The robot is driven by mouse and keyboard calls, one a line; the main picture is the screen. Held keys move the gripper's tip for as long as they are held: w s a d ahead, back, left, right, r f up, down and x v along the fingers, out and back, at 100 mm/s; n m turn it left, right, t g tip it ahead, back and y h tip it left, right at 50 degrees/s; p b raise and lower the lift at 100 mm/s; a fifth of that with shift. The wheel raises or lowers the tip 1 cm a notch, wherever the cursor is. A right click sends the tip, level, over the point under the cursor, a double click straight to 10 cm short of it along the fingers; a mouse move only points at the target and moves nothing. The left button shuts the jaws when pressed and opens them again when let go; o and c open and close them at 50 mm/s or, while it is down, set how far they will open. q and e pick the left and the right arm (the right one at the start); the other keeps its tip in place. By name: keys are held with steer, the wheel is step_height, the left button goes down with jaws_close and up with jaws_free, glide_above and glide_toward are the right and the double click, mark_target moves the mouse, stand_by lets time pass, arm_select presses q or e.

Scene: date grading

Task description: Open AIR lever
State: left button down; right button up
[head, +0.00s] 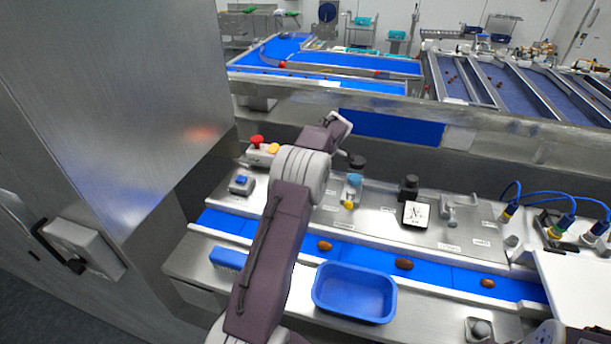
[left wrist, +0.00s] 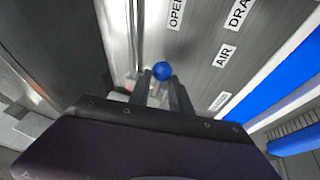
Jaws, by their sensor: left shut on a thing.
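The AIR lever shows in the left wrist view as a round blue knob (left wrist: 162,69) at the tips of my left gripper (left wrist: 160,80). The gripper's two dark fingers are shut on the knob, one on each side. The lever's stem is hidden behind the fingers. An AIR label (left wrist: 224,56) is on the metal panel to the right of the knob. In the head view my left arm reaches up over the panel, and its wrist and forearm hide the fingers and the held knob. My right gripper is not in view.
A blue conveyor belt (head: 377,263) carrying several dates runs in front of the panel. A blue bin (head: 355,319) stands before it. A blue-capped fitting (head: 354,181), a dial gauge (head: 416,214) and a red button (head: 257,141) stand on the panel. A metal cabinet (head: 120,100) rises at the left.

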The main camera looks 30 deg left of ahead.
arm_select(q)
steer(key=shift+w+f+n+g+p, duration=0.15)
steer(key=shift+w+n+g+p, duration=0.15)
steer(key=shift+n+p, duration=0.25)
steer(key=c, duration=1.2)
jaws_free()
steer(key=shift+w+a, duration=0.1)
steer(key=shift+a, duration=0.05)
steer(key=b+v, duration=0.1)
steer(key=v, duration=0.8)
steer(key=shift+f, duration=0.1)
